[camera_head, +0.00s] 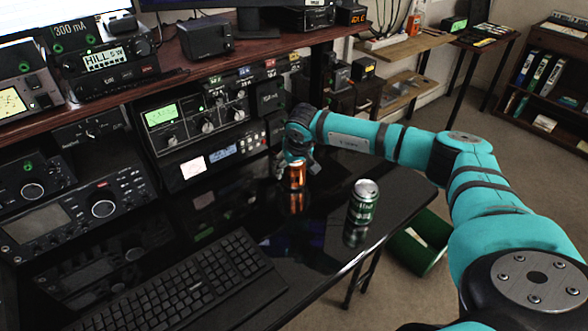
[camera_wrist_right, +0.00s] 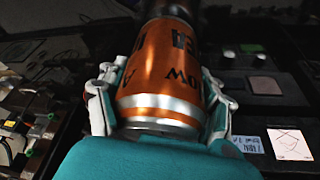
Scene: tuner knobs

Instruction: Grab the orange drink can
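The orange drink can (camera_head: 297,178) is upright at the glossy black desk, with its reflection just below it. I cannot tell whether its base touches the surface. My right gripper (camera_head: 297,165) reaches it from behind and above in the head view. In the right wrist view the orange can (camera_wrist_right: 163,75) fills the space between the two fingers of my right gripper (camera_wrist_right: 163,92). The fingers lie close against both sides of the can and look shut on it. The contact at the tips is partly in shadow. My left gripper is not in view.
A green can (camera_head: 363,202) stands to the right of the orange one, near the desk's right edge. A black keyboard (camera_head: 185,285) lies in front. Radio units (camera_head: 200,120) stand behind and left. A green bin (camera_head: 420,243) is on the floor beyond the edge.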

